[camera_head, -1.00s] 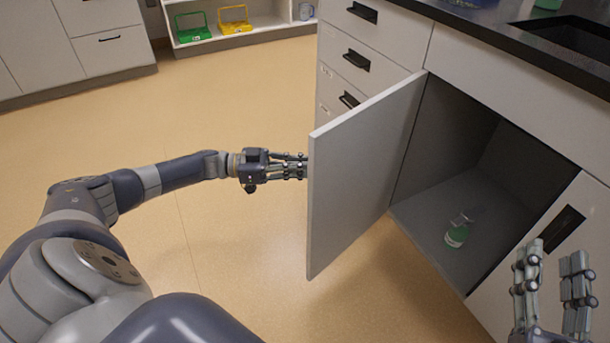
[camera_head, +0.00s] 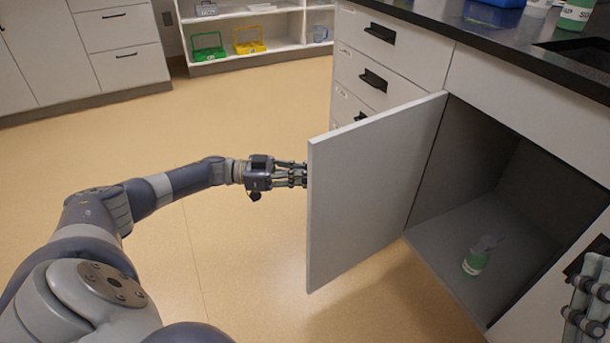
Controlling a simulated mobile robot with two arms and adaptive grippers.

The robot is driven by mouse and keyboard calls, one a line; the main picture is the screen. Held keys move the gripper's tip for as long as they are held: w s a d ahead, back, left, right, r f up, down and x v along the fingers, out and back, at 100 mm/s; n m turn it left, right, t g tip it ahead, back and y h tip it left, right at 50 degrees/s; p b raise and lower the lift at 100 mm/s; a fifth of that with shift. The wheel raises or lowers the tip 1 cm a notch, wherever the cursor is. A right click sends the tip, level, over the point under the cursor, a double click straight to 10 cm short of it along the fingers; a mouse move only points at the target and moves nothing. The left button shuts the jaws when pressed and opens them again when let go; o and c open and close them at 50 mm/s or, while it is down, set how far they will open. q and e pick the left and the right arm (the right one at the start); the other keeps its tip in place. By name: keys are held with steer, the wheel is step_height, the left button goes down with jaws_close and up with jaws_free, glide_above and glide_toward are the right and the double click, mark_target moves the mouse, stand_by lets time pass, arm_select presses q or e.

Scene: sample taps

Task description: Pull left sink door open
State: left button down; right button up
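The left sink door (camera_head: 368,190) is swung wide open, standing out from the cabinet with its inner side facing right. My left gripper (camera_head: 303,174) is at the door's outer side, near its free edge. Its fingertips are hidden behind the door, so I cannot tell whether they are open or touching it. The open cabinet (camera_head: 440,245) shows a bottle with a green label (camera_head: 477,258) standing on its floor. My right gripper (camera_head: 588,308) is partly in view at the lower right edge, in front of the other sink door; its fingertips are not clearly separable.
Drawers with black handles (camera_head: 385,75) stand left of the opening, under a black countertop (camera_head: 490,38) with a sink and bottles. A low shelf (camera_head: 275,48) with green and yellow racks is at the back. The floor left of the door is clear.

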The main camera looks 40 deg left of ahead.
arm_select(q)
steer(key=shift+w+d+r, duration=0.15)
steer(key=shift+w+r, duration=0.15)
steer(key=shift+r, duration=0.05)
steer(key=c, duration=2.1)
jaws_free()
steer(key=o, duration=0.4)
steer(key=shift+w+d+f, duration=0.1)
steer(key=shift+w+d, duration=0.05)
steer(key=shift+d, duration=0.1)
steer(key=shift+w+d+f, duration=0.1)
steer(key=shift+w+f, duration=0.05)
steer(key=v, duration=1.2)
steer(key=shift+s, duration=0.2)
arm_select(e)
steer(key=shift+w+d+f, duration=0.15)
arm_select(q)
steer(key=shift+f, duration=0.1)
arm_select(e)
steer(key=shift+h, duration=0.3)
